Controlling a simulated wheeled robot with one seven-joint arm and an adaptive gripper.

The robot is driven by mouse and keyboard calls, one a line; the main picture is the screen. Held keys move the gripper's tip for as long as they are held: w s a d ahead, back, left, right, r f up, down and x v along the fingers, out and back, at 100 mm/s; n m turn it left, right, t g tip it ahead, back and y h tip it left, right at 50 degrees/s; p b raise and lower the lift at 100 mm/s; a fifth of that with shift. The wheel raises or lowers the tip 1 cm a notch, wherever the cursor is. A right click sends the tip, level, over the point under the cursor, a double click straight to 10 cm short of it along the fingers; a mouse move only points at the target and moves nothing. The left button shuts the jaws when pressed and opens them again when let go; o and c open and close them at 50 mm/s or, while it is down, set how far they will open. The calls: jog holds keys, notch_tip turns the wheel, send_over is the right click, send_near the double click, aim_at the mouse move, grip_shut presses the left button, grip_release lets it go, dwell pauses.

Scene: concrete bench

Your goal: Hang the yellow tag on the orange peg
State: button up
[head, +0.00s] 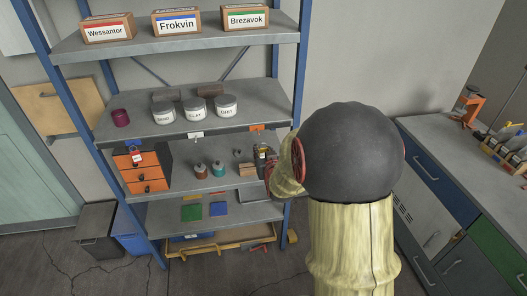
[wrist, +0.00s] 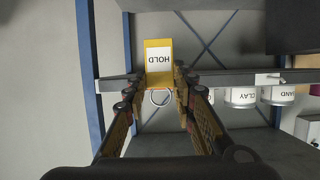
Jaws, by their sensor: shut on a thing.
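The yellow tag (wrist: 158,54), with a white label reading HOLD upside down, sits between the fingertips of my gripper (wrist: 159,84) in the wrist view. A pale ring (wrist: 160,97) shows at the tag's edge, between the fingers. In the head view my gripper (head: 264,160) is in front of the rack's right side, just below the orange peg (head: 258,127) on the middle shelf's front edge. My forearm partly hides the gripper there, and I cannot make out the tag. In the wrist view the orange peg is not visible, and the tag covers part of the shelf edge.
A red tag (head: 137,155) is by the orange drawers (head: 148,172). Small bottles (head: 219,169) stand below. The rack's blue post (head: 299,75) is close right.

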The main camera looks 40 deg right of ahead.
jog(key=r+x, duration=0.1)
jog(key=x, duration=0.8)
jog(key=shift+w+d+r+b, duration=0.25)
jog(key=shift+w+d+b, duration=0.05)
jog(key=shift+w+b, duration=0.15)
dwell(0.6)
dwell(0.7)
jog(key=o, duration=0.8)
jog(key=shift+o, duration=0.2)
jog(key=shift+s+r, duration=0.1)
jog(key=v, duration=1.1)
jog(key=shift+s+a+r, duration=0.1)
jog(key=shift+s+a, duration=0.1)
jog(key=shift+s, duration=0.05)
